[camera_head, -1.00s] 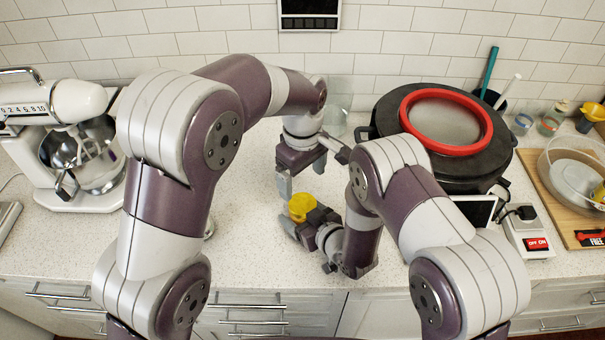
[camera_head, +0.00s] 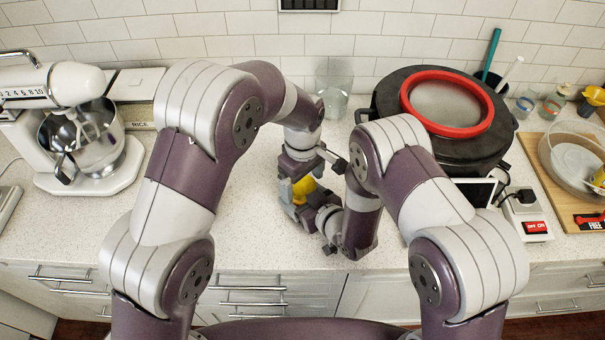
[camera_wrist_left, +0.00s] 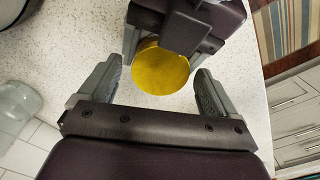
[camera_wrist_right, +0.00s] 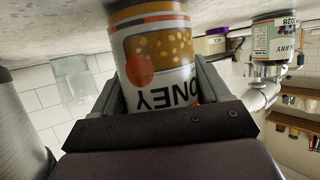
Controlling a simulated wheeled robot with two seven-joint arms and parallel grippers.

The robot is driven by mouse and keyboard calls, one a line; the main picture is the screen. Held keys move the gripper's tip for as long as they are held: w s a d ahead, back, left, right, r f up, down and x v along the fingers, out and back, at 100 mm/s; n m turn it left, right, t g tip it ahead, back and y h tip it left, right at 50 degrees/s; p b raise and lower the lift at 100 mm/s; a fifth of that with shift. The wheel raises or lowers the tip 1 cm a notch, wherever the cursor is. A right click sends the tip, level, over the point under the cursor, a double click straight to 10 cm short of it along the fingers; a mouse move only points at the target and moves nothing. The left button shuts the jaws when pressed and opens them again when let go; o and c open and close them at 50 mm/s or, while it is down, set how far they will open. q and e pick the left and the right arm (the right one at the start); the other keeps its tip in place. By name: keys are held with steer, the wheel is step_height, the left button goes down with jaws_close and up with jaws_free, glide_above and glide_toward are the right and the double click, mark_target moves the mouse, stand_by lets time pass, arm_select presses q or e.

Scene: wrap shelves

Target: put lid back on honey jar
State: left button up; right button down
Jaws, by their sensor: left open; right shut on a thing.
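The honey jar (camera_wrist_right: 157,55) is between the fingers of my right gripper (camera_wrist_right: 160,85), which is shut on it. Its label reads upside down in the right wrist view, and its base end is close to the counter. The round yellow lid (camera_wrist_left: 160,72) is at the jar's top end, by the right gripper; I cannot tell whether it is fully seated. My left gripper (camera_head: 298,198) is open, with a finger on either side of the lid and gaps visible in the left wrist view. The lid shows only partly in the head view (camera_head: 303,187).
A black pot with a red ring (camera_head: 442,145) stands right of the grippers. A clear glass jar (camera_head: 334,90) is behind them. A stand mixer (camera_head: 75,130) is at the left. A switch box (camera_head: 527,215) and a wooden board (camera_head: 560,200) are at the right. The front-left counter is clear.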

arm_select(q)
steer(key=shift+c, duration=0.3)
steer(key=c, duration=1)
steer(key=m, duration=0.6)
steer(key=shift+m, duration=0.3)
steer(key=shift+c, duration=0.2)
steer(key=o, duration=1.2)
steer(key=shift+c, duration=0.2)
steer(key=shift+r, duration=2.25)
steer(key=shift+c, duration=0.3)
